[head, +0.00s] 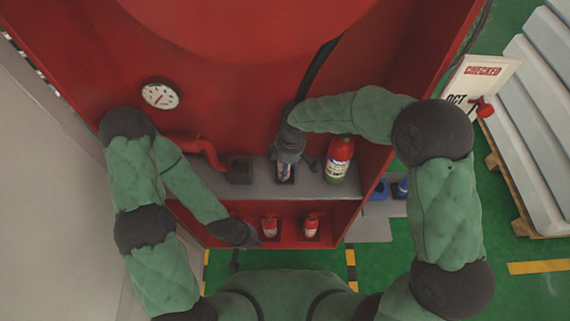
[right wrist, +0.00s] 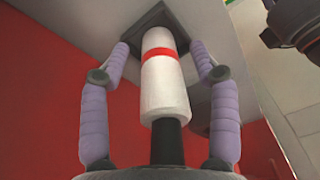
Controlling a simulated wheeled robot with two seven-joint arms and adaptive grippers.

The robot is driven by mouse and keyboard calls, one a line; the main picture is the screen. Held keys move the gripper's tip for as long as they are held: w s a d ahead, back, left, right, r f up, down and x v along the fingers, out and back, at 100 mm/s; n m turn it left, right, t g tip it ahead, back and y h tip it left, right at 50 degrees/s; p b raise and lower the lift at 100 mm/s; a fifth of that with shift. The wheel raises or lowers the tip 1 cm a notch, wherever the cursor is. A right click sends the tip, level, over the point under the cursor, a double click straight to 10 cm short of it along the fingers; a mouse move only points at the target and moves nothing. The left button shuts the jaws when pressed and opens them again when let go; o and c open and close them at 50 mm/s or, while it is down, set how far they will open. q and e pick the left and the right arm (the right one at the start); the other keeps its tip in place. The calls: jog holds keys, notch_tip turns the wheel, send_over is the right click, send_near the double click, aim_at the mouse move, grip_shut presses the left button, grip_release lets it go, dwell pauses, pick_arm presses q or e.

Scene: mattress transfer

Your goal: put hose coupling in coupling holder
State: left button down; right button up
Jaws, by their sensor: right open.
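The hose coupling (right wrist: 163,85) is a white cylinder with a red band and a black hose end in the right wrist view. Its far end meets the dark square coupling holder (right wrist: 155,25), and it appears to stand in it. In the head view the coupling (head: 284,171) is partly hidden below my right gripper (head: 286,158). My right gripper's purple-grey fingers (right wrist: 162,62) are open on both sides of the coupling, with gaps visible. My left gripper (head: 252,238) hangs low by the lower shelf, away from the coupling; its jaws are too small to read.
The grey shelf (head: 310,188) lies inside a red cabinet. A red extinguisher (head: 340,158) stands close to the right of the coupling. A dark block (head: 240,170) sits to its left by a red pipe (head: 205,147). Small extinguishers (head: 269,225) stand below. A black hose (head: 318,68) hangs from above.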

jog(key=r+p, duration=0.1)
jog(key=r, duration=0.3)
jog(key=d+r+p, duration=0.1)
jog(key=r, duration=0.7)
jog(key=shift+s+d+r+p, duration=0.1)
jog(key=shift+d+p, duration=0.1)
jog(key=shift+p, duration=0.2)
